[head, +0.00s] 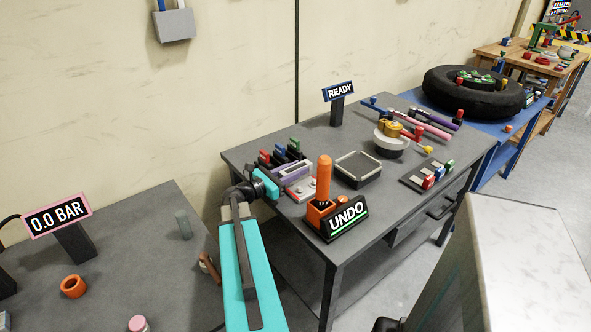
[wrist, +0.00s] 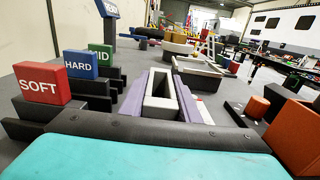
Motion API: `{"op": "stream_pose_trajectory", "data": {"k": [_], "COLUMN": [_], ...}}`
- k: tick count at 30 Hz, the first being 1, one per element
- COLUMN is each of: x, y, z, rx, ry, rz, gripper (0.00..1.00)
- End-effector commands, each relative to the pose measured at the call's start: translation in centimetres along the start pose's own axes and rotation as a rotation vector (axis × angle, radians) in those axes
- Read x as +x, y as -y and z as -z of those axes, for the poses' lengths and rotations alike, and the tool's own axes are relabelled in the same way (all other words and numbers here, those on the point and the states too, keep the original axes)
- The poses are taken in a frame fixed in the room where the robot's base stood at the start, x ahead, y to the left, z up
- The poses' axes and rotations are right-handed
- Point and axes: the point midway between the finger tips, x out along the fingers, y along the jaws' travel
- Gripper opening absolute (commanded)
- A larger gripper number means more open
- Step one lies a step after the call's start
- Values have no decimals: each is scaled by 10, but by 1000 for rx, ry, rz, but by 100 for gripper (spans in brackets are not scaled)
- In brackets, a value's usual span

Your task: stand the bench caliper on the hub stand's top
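My gripper (head: 270,185), teal with dark parts, is at the left front of the grey bench, low beside a lilac and pale grey piece (head: 293,174). In the wrist view this piece is a pale grey hollow rectangular block (wrist: 163,97) between stepped lilac sides, straight ahead. It may be the bench caliper, but I cannot tell for sure. I cannot make out the fingertips or whether they grip anything. A round white stand (head: 388,146) with a yellow-gold piece (head: 391,130) on it, likely the hub stand, is toward the back right of the bench.
The SOFT, HARD and MID blocks (wrist: 42,83) stand in dark holders left of the gripper. The orange post (head: 323,178) and UNDO sign (head: 347,217) are close on the right. A dark square tray (head: 357,169) lies between gripper and white stand. The READY sign (head: 338,93) stands behind.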

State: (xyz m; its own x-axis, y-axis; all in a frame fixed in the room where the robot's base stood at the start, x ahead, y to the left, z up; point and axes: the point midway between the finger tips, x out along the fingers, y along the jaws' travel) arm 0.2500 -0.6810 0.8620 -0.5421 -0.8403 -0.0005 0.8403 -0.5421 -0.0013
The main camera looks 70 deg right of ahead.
Motion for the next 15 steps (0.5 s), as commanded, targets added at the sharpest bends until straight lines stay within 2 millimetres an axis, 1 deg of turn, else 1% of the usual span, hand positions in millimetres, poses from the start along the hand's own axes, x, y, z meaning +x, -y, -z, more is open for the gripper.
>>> {"op": "stream_pose_trajectory", "data": {"k": [1, 3, 15], "x": [0, 0, 0], "y": [0, 0, 0], "z": [0, 0, -3], "rx": [0, 0, 0], "ry": [0, 0, 0], "rz": [0, 0, 0], "gripper": [36, 47, 48]}}
